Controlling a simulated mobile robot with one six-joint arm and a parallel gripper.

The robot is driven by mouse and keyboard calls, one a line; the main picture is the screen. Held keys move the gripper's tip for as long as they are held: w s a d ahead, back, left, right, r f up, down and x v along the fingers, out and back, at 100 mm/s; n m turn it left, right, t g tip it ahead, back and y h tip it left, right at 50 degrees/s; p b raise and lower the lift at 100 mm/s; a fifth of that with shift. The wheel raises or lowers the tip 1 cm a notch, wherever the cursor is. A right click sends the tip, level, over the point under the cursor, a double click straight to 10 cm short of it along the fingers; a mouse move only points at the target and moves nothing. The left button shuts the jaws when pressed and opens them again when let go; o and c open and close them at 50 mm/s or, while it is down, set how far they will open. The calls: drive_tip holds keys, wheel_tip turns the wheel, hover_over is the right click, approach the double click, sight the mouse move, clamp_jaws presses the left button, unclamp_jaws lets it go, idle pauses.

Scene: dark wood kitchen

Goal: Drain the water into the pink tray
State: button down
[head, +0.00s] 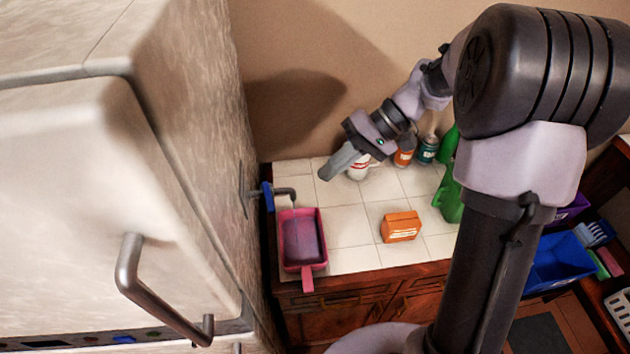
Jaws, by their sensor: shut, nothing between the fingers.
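The pink tray (288,258) sits on the tiled counter at its left end, with its handle pointing to the front edge. Its inside looks dark purple; I cannot tell whether that is water. A metal spout (284,191) with a blue handle (268,196) comes out of the side of the tall unit, just above the tray's back end. My gripper (325,177) is shut and empty. It is above the back of the counter, right of the spout and apart from it and the tray.
An orange box (400,227) lies mid-counter. A white bottle (359,171), an orange can (404,157), a teal can (428,150) and green bottles (448,196) stand at the back and right. The tall pale unit (190,130) with a metal handle (150,290) bounds the left. Tiles between tray and box are clear.

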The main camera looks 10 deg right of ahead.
sight(268, 197)
drive_tip(key=a+r+b+x, duration=0.1)
drive_tip(key=x, duration=0.9)
drive_tip(key=shift+a, duration=0.55)
drive_tip(key=shift+r, duration=0.1)
drive_tip(key=shift+s+a+b, duration=0.35)
drive_tip(key=shift+a+b, duration=0.35)
drive_tip(key=shift+b, duration=0.55)
drive_tip(key=shift+d, duration=0.1)
